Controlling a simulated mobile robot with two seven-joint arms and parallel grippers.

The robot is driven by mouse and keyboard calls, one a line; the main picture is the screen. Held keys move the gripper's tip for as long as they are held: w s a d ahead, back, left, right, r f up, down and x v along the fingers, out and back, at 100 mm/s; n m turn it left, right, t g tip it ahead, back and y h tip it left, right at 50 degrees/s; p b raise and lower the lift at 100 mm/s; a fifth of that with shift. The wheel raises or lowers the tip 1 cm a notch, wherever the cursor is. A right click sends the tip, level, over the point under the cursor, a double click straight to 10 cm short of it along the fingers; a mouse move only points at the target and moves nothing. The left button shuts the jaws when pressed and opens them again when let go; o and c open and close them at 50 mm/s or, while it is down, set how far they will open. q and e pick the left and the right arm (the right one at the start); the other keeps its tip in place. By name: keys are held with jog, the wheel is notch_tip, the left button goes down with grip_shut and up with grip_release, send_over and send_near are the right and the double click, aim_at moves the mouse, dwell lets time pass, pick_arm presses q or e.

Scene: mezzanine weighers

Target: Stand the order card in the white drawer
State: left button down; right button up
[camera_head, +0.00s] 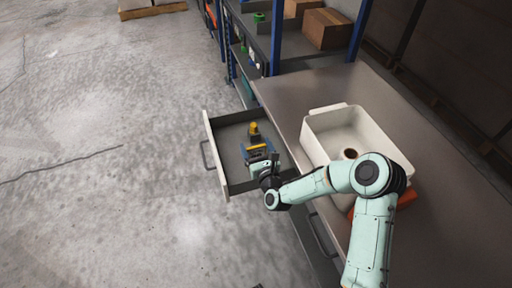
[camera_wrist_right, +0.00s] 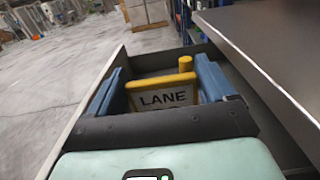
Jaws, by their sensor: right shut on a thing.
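The order card (camera_wrist_right: 165,98) has a yellow edge and a pale face reading "LANE"; its lower part is hidden. My right gripper (camera_wrist_right: 160,90) is shut on it, with one blue finger on each side. In the head view this gripper (camera_head: 257,153) is over the open white drawer (camera_head: 212,150), within its walls. The card shows there only as a small yellow and grey patch. I cannot tell whether it touches the drawer floor. My left gripper is not in view.
A yellow-topped object (camera_head: 254,128) shows in the drawer just beyond the gripper. A white bin (camera_head: 325,122) stands on the grey counter (camera_head: 285,92) to the right. Blue shelving (camera_head: 276,40) with cardboard boxes (camera_head: 327,28) is behind.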

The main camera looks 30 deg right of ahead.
jog(key=shift+f, duration=0.5)
jog(key=o, duration=1.2)
jog(key=shift+c, duration=0.2)
jog(key=shift+r, duration=0.1)
